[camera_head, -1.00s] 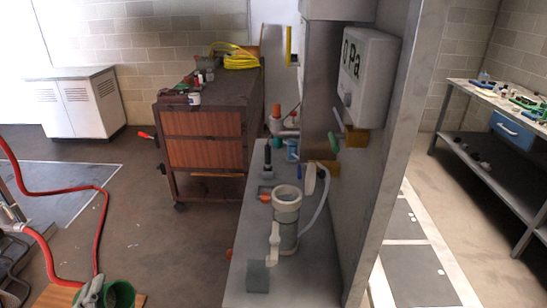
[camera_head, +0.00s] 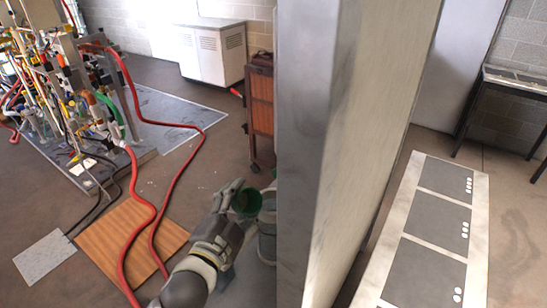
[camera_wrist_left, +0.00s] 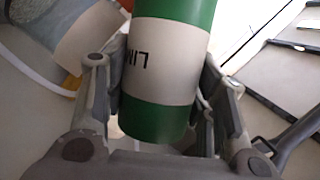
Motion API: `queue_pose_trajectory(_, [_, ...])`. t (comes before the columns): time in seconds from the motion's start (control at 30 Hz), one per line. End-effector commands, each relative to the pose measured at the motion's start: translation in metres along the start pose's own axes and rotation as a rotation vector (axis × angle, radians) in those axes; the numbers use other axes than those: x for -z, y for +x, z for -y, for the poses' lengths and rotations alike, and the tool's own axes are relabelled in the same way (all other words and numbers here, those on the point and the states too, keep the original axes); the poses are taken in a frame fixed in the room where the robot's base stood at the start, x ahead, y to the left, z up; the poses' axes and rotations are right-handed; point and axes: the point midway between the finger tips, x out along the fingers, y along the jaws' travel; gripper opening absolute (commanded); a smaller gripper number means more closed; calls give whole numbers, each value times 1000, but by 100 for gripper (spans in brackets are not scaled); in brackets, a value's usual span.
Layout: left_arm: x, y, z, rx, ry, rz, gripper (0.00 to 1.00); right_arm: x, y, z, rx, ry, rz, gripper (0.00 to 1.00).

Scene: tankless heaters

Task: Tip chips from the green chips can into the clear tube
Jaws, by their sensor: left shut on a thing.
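The green chips can (camera_head: 247,202) is held by my left gripper (camera_head: 234,204) low in the middle of the head view. Its dark round end faces up towards the camera. In the left wrist view the can (camera_wrist_left: 165,65) is green with a white band and upside-down lettering, between my left fingers (camera_wrist_left: 155,95). A grey cylinder (camera_head: 267,238), apparently the clear tube, stands right beside the can, partly cut off by a pale panel. I cannot tell whether they touch. No chips can be made out. My right gripper is not in view.
The tall pale panel (camera_head: 345,140) stands close on the right. A red hose (camera_head: 150,205) crosses a wooden board (camera_head: 130,240) at left, near a rack crowded with tubes and cables (camera_head: 75,90). A wooden cabinet (camera_head: 261,110) stands behind the can.

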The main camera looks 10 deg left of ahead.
Motion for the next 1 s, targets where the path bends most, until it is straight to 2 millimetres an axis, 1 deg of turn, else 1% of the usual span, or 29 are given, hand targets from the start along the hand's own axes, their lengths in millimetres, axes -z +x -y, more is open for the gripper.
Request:
queue_pose_trajectory(0.03, [4, 11, 3, -8, 0, -21, 16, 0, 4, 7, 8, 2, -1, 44])
queue_pose_trajectory(0.1, [9, 24, 4, -30, -8, -42, 16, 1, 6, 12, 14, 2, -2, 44])
queue_pose_trajectory(0.33, [25, 61, 13, -99, -36, -101, 16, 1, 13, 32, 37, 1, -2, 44])
queue_pose_trajectory(0.4, [29, 71, 18, -117, -44, -117, 16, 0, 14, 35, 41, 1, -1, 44])
queue_pose_trajectory(0.5, [35, 82, 24, -142, -55, -136, 16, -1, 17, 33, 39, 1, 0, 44])
queue_pose_trajectory(0.6, [39, 91, 29, -162, -64, -149, 16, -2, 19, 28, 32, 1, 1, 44])
queue_pose_trajectory(0.77, [43, 97, 34, -180, -76, -158, 16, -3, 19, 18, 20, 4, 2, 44])
queue_pose_trajectory(0.87, [45, 97, 37, -197, -105, -151, 16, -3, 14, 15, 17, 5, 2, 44])
queue_pose_trajectory(1.0, [49, 96, 39, -248, -201, -115, 16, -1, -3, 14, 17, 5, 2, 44])
